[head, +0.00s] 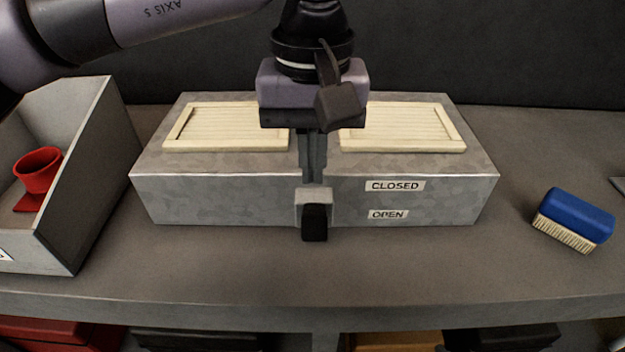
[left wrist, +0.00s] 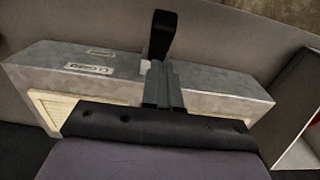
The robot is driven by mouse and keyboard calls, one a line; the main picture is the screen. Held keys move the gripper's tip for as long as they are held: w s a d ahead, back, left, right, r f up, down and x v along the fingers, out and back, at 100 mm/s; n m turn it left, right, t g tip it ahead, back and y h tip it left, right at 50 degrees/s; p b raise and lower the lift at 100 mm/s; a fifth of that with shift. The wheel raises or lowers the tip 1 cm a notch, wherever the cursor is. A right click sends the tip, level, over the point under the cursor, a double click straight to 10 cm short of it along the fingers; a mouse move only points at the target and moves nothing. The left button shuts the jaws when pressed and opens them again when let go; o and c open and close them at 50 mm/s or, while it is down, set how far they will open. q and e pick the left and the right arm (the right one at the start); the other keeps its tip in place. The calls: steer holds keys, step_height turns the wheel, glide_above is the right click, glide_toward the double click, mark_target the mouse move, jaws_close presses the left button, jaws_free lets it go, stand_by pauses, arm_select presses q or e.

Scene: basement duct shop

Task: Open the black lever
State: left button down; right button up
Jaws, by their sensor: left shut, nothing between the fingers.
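The black lever (head: 315,223) sits in a light grey bracket (head: 313,194) on the front face of a galvanized metal duct box (head: 230,190). Its black end points down and out, about level with the OPEN label (head: 388,214) and below the CLOSED label (head: 395,185). In the left wrist view the lever (left wrist: 161,36) stands out past the box edge. My left gripper (head: 313,178) points down over the middle of the box, its fingers shut and empty just above and behind the bracket. I cannot tell whether the fingertips touch it. My right gripper is not in view.
Two cream louvred panels (head: 228,127) (head: 403,127) lie on the box top. A grey open bin (head: 100,165) with a red object (head: 38,171) stands at the left. A blue brush (head: 577,214) lies at the right. The bench (head: 400,268) in front is clear.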

mark_target(314, 218)
arm_select(q)
steer(key=shift+s+f, duration=0.95)
steer(key=shift+f, duration=0.15)
